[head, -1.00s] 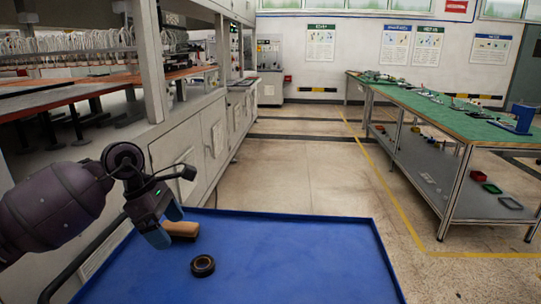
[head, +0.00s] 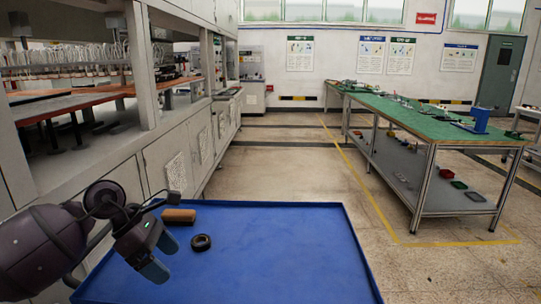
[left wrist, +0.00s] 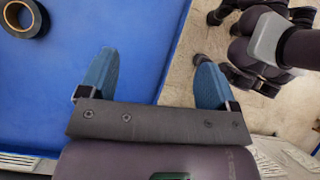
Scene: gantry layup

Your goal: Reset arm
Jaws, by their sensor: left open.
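My left gripper (head: 155,268) is open and empty at the near left of the blue tray (head: 265,235). It is nearer to me than the brown block and the black ring. In the left wrist view its two blue fingers (left wrist: 152,65) are spread wide with nothing between them. One finger is over the blue tray surface (left wrist: 60,90), the other over the bare floor past the tray's edge. My right gripper does not show in the head view.
A brown block (head: 179,216) and a black ring (head: 201,242) lie on the tray; the ring also shows in the left wrist view (left wrist: 39,18). The rest of the tray is clear. Grey cabinets (head: 150,165) stand left, a green-topped workbench (head: 420,122) right, with open floor between.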

